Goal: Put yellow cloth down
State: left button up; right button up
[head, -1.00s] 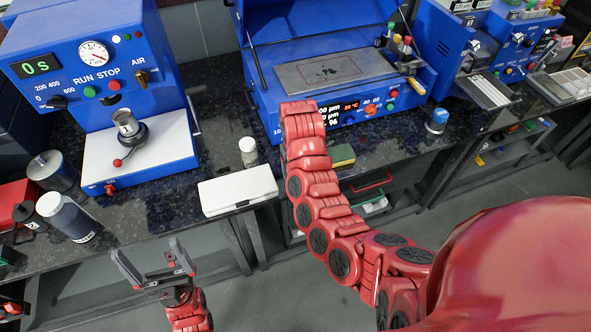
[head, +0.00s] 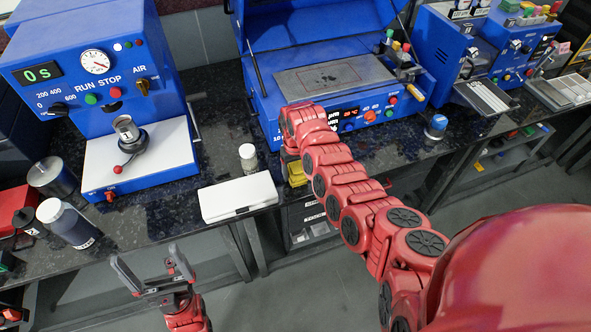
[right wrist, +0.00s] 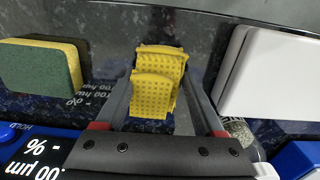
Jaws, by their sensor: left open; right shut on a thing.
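The yellow cloth (right wrist: 158,82) is bunched and textured, held between the fingers of my right gripper (right wrist: 160,88) in the right wrist view. A small part of the cloth (head: 296,173) also shows in the head view, beside my right arm at the front of the counter, between the white box and the blue coating machine. My right gripper itself is mostly hidden there by my arm. I cannot tell whether the cloth touches the counter. My left gripper (head: 147,262) is open and empty, in front of the counter at the lower left.
A green and yellow sponge (right wrist: 42,66) lies left of the cloth in the wrist view. A white box (head: 238,196) and a small jar (head: 248,157) stand on the other side. The blue coating machine (head: 300,60) is behind. Dark counter (right wrist: 105,35) shows around the cloth.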

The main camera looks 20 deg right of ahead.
aim_at(295, 171)
jog(key=shift+f, duration=0.1)
jog(key=o, duration=1.3)
notch_tip(295, 171, up, 9)
jog(key=shift+w+r+b, duration=0.1)
jog(key=shift+r+b, duration=0.1)
jog(key=shift+b, duration=0.85)
notch_tip(295, 171, up, 3)
jog(key=shift+p, duration=0.7)
jog(key=shift+f, duration=0.1)
